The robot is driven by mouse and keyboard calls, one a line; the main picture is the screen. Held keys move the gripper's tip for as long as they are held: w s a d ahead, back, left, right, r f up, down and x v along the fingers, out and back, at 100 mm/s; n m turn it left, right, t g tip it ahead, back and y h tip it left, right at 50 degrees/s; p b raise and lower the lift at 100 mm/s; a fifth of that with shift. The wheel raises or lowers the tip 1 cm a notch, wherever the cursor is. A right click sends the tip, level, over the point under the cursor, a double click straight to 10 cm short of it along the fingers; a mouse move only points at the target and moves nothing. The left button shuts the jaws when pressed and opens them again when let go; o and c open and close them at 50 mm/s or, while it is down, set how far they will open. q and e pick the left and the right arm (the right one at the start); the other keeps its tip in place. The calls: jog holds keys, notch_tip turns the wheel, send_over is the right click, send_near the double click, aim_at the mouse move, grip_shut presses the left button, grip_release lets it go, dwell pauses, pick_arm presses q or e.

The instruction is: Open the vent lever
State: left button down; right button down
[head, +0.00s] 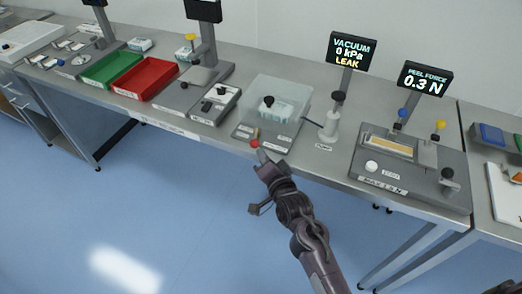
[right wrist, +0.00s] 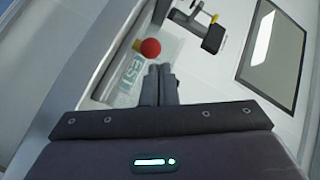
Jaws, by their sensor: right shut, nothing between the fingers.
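A small lever with a red ball knob (head: 255,143) stands at the front edge of the grey base of a clear chamber (head: 290,92). I take it to be the vent lever. The red knob also shows in the right wrist view (right wrist: 150,48), just beyond my fingertips. My right gripper (head: 263,156) is shut and empty, with its tips close to the knob at the bench's front edge. I cannot tell whether they touch it. The knob's stem is mostly hidden in the right wrist view. My left gripper is not in view.
A display (head: 352,50) reads "VACUUM 0 kPa LEAK". A white pump-like cylinder (head: 329,125) stands right of the chamber. A peel-force tester (head: 400,190) is farther right. Red (head: 146,92) and green trays lie left. The floor before the bench is clear.

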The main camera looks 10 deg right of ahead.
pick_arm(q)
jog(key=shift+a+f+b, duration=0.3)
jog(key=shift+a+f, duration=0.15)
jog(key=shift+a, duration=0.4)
pick_arm(e)
jog(key=v, duration=0.3)
jog(key=shift+s+a+r, duration=0.1)
jog(key=shift+s+a, duration=0.15)
jog(key=shift+s, duration=0.2)
